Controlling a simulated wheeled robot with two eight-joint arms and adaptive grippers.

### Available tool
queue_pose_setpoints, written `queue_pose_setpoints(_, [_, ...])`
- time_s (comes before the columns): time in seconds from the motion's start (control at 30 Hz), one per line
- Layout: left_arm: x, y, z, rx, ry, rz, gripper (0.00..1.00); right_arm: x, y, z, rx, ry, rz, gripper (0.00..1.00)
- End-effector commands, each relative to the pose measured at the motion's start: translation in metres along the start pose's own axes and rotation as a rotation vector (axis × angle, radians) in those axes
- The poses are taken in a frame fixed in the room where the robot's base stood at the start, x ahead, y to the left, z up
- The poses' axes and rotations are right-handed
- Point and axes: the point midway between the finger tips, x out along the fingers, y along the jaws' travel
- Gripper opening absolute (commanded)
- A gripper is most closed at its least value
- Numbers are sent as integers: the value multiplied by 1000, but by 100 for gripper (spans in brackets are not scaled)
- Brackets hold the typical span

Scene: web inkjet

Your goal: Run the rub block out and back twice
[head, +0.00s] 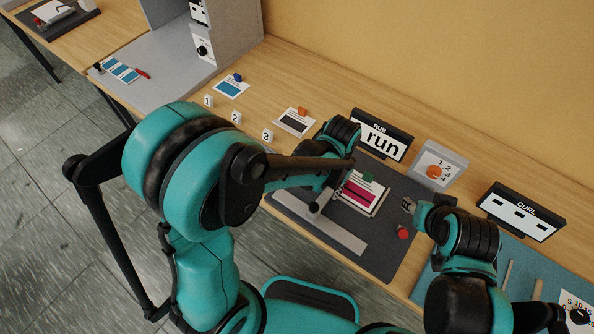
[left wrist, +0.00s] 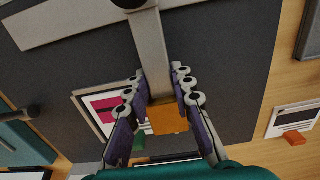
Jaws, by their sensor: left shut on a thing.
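The rub station has a dark grey mat (head: 395,238) below a sign (head: 382,135) reading "RUB run". A pale strip (head: 335,232) lies along its front. A bar (left wrist: 152,50) with a dark knob (head: 315,208) reaches from this strip toward my left gripper (head: 338,180). In the left wrist view an orange block (left wrist: 168,119) sits at the bar's near end, between the fingers of my left gripper (left wrist: 162,105), which is shut on it. My left arm hides the block in the head view. My right arm (head: 465,240) is at the lower right; its fingers cannot be made out.
A card with a magenta band (head: 358,197) and a green block (head: 368,178) lie beside the left gripper. A red button (head: 403,234) is on the mat's right. A grey stand with an orange knob (head: 434,171) and the CURL sign (head: 520,212) stand behind. Numbered tags (head: 236,118) are left.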

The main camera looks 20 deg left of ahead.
Motion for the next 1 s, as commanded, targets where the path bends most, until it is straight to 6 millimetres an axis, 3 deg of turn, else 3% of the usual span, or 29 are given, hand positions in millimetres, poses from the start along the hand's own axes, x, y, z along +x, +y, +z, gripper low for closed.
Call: queue_pose_setpoints(1.0, [0,-82,0,-3,1,-1,0,4,0,3,0,0,0,40])
